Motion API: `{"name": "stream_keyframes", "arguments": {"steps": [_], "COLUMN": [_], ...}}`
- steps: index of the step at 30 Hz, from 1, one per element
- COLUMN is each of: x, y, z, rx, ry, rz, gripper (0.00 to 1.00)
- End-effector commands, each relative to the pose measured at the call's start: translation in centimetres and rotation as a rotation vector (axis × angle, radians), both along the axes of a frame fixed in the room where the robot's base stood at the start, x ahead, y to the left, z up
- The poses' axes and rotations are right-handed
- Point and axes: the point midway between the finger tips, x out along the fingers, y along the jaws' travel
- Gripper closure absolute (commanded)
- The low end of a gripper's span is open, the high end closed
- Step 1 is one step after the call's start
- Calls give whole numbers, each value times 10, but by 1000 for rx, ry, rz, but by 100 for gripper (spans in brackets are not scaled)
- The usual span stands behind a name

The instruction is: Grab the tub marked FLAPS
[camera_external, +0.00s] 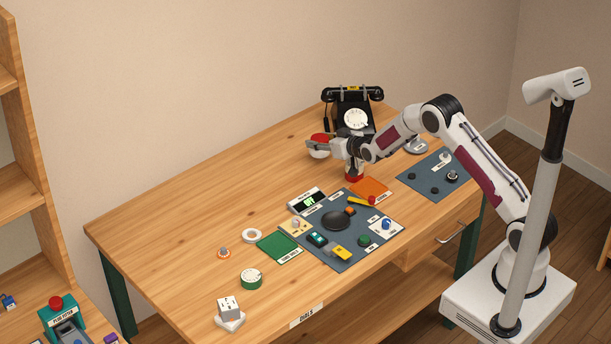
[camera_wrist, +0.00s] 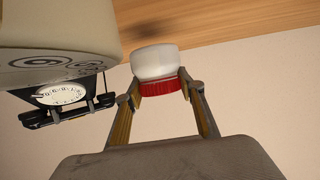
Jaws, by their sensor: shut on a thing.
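A small white tub with a red top (camera_external: 319,153) is at the back of the table, left of the black phone. In the wrist view the tub (camera_wrist: 155,62) sits between my two fingers, its red band at their tips. My gripper (camera_external: 318,144) is shut on it; the wrist view shows both fingertips (camera_wrist: 161,88) against its sides. A shadow on the wood apart from the tub suggests it is held off the table. No FLAPS mark is readable on it.
A black dial phone (camera_external: 352,103) stands behind my wrist. A pale object with a red base (camera_external: 354,178) stands under my wrist. A dark mat (camera_external: 333,253) with several small items lies in front. The table's left part (camera_external: 170,225) is clear.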

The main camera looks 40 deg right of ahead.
Motion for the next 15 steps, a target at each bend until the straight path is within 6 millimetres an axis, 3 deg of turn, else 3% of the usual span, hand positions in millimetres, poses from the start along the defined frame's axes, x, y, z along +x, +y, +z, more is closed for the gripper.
{"name": "stream_keyframes", "arguments": {"steps": [7,15], "x": [1,1], "y": [0,0], "z": [38,65], "rx": [0,0], "ry": [-5,-3], "rz": [0,0], "gripper": [85,85]}}
